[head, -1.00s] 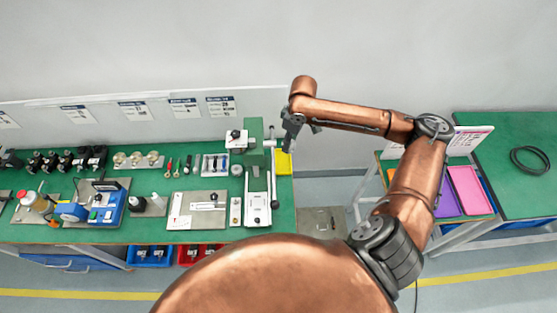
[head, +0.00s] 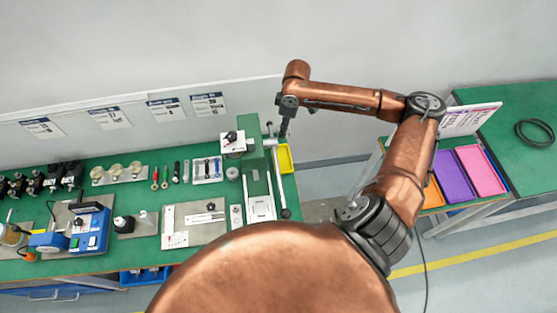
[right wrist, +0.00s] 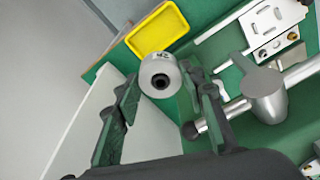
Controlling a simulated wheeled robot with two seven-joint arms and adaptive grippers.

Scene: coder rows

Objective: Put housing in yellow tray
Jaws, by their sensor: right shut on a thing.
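The housing (right wrist: 160,76) is a pale grey cylinder with a dark round bore. In the right wrist view it sits between the fingertips of my right gripper (right wrist: 162,92), which is shut on it. The yellow tray (right wrist: 157,30) lies just beyond the housing in that view. The housing cannot be made out in the head view. My left gripper is not in view.
A green press (head: 250,165) with a lever (head: 278,185) stands left of the tray. The grey wall (head: 380,50) is close behind. Orange, purple (head: 453,182) and pink (head: 481,171) trays lie on the table at right. Small parts line the bench at left.

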